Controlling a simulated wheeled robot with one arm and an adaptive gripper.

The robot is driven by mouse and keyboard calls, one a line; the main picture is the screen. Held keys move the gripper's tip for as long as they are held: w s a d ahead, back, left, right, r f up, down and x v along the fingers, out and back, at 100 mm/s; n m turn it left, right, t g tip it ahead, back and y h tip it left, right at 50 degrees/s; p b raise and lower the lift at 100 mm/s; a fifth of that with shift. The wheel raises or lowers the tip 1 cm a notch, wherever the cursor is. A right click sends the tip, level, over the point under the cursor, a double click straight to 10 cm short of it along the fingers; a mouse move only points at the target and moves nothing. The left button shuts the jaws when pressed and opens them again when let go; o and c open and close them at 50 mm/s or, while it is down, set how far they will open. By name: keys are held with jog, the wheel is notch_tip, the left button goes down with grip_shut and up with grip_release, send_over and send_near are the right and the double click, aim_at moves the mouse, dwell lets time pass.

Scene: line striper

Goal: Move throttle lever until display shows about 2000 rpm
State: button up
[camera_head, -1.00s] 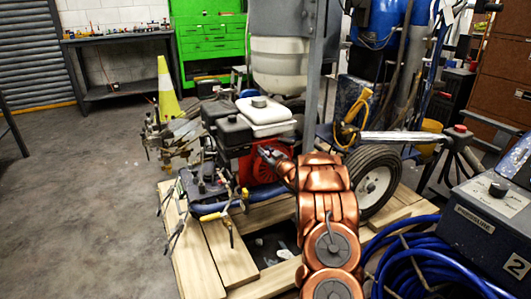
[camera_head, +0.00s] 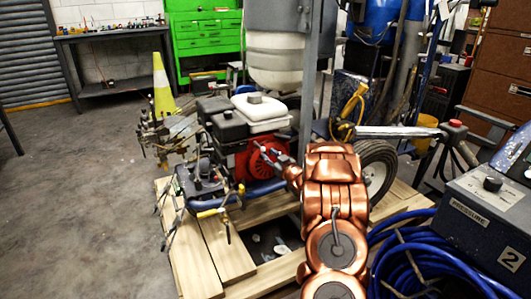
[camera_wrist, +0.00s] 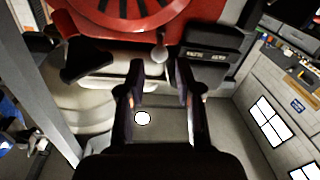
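The line striper's engine has a red front cover (camera_head: 240,166) and a white tank (camera_head: 262,112) on top. My gripper (camera_head: 262,151) is in front of the red cover in the head view. In the wrist view, my gripper (camera_wrist: 160,68) is open, with its two dark fingers apart. A small pale round knob (camera_wrist: 160,53) on a short stem shows just beyond and between the fingertips; it may be the throttle lever. I cannot tell whether a finger touches it. The red cover (camera_wrist: 130,12) fills the top. I cannot make out an rpm display or reading.
A dark box with pale lettering (camera_wrist: 210,55) sits close right of the fingers. The striper stands on a wooden pallet (camera_head: 225,250). A blue hose coil (camera_head: 415,262) and a grey control box numbered 2 (camera_head: 490,205) are at right. The floor at left is clear.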

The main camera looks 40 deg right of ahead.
jog(key=shift+s+a, duration=0.2)
jog(key=shift+s, duration=1)
jog(key=shift+s+a, duration=0.2)
jog(key=shift+s, duration=0.95)
